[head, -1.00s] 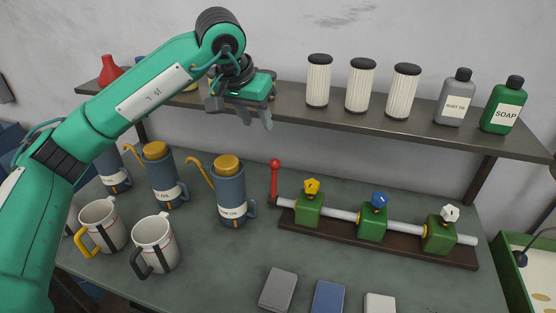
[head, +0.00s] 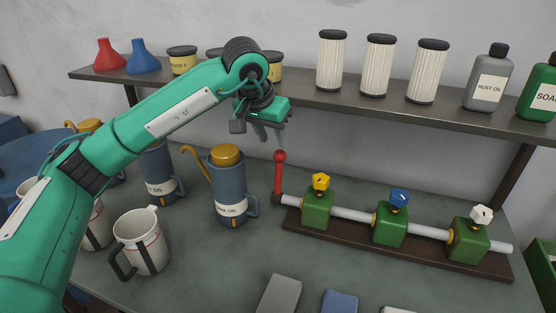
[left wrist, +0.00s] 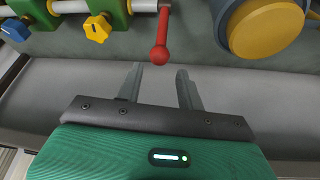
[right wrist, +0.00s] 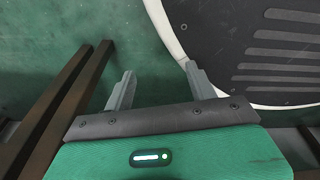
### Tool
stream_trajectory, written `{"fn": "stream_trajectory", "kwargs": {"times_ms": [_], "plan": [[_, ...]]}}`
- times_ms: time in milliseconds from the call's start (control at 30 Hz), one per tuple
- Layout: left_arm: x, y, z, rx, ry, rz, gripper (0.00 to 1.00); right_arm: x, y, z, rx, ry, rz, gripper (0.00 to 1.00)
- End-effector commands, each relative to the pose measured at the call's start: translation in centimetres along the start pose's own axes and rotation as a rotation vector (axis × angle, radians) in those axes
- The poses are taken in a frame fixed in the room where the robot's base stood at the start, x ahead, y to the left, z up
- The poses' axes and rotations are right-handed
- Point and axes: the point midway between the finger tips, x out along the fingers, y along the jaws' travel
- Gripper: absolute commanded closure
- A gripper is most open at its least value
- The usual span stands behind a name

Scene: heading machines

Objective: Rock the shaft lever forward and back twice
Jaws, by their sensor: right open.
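The shaft lever (head: 279,172) is red with a ball knob and stands upright at the left end of a grey shaft (head: 352,214). The shaft runs through green blocks on a brown base. My left gripper (head: 270,138) is above and just behind the lever. In the left wrist view, the red knob (left wrist: 159,55) lies just beyond and between the tips of the open left gripper (left wrist: 160,75), not gripped. My right gripper (right wrist: 155,80) is open and empty in the right wrist view, low above a green floor. It is not in the head view.
An oil can (head: 229,190) stands just left of the lever. A mug (head: 141,243) is at the front left. A shelf (head: 300,93) with filters and bottles runs behind and above. The right wrist view shows dark bars (right wrist: 60,100) and a black, white-rimmed platform (right wrist: 270,60).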

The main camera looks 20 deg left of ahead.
Motion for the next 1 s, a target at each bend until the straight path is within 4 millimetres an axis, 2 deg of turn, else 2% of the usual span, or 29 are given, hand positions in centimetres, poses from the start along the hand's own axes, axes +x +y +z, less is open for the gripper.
{"fn": "stream_trajectory", "kwargs": {"times_ms": [67,500,733,1000], "plan": [[1.6,0.0,0.1,-0.001,0.0,0.0,0.62,0.0,-0.1,-1.2,0.002,0.007,-0.001,0.43],[5.8,0.0,0.0,0.0,0.001,0.001,0.62,-3.1,-0.7,-6.1,0.013,0.014,-0.01,0.43],[6.7,0.0,0.0,0.0,0.001,0.0,0.62,-4.0,-0.8,-7.0,0.015,0.015,-0.012,0.43],[6.8,0.0,-0.1,0.0,0.001,0.0,0.62,-4.1,-0.8,-7.1,0.015,0.014,-0.012,0.43]]}}
